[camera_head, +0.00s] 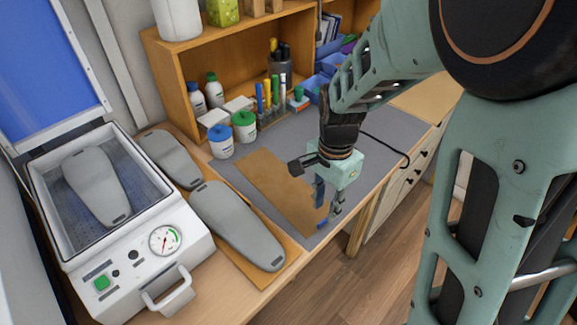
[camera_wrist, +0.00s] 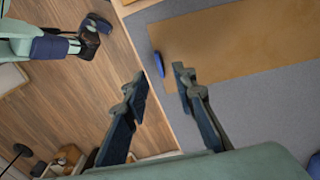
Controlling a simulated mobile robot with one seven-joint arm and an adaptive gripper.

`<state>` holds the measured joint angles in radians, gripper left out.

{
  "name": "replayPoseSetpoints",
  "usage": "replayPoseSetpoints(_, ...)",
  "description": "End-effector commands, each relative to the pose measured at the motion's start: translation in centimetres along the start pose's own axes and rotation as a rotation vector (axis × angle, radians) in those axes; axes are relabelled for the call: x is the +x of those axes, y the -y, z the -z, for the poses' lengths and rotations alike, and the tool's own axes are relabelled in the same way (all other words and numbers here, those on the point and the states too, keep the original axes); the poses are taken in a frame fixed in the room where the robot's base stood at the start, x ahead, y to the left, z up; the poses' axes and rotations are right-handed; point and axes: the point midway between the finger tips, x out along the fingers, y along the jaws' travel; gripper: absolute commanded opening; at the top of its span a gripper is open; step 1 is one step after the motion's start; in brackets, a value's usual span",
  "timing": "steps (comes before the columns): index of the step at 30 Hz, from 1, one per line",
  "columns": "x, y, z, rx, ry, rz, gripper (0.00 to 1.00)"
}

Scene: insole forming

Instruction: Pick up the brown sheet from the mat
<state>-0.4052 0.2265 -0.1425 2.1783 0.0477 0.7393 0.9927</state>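The brown sheet (camera_head: 272,182) lies flat on the grey mat (camera_head: 388,132), its near end by the mat's front edge. My gripper (camera_head: 328,209) points down beside that near end. Its fingers hide part of the sheet's right side. In the wrist view, my gripper (camera_wrist: 160,77) is open with nothing between its fingers. One finger is over the wooden floor and table edge, the other over the mat (camera_wrist: 260,97). I cannot tell the exact height above the table.
A small blue piece (camera_wrist: 158,64) sits at the sheet's near end. Grey insole forms (camera_head: 238,225) lie on a wooden board left of the mat. A white press (camera_head: 150,250) with an open blue lid stands left. Jars (camera_head: 244,126) and pens stand behind the mat.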

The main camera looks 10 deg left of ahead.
Motion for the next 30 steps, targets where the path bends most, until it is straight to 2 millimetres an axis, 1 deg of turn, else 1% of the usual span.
replayPoseSetpoints(9,4.2,-0.1,0.0,-0.001,0.002,-0.003,0.25)
replayPoseSetpoints(13,4.9,-0.1,0.0,-0.001,0.001,-0.001,0.25)
replayPoseSetpoints(19,4.9,-0.1,0.0,-0.001,0.0,0.0,0.25)
replayPoseSetpoints(20,4.9,-0.1,0.0,-0.001,0.0,0.0,0.23)
replayPoseSetpoints(26,4.9,0.0,0.0,-0.001,0.0,0.0,0.01)
replayPoseSetpoints(30,4.9,0.0,0.0,-0.001,0.0,0.0,0.0)
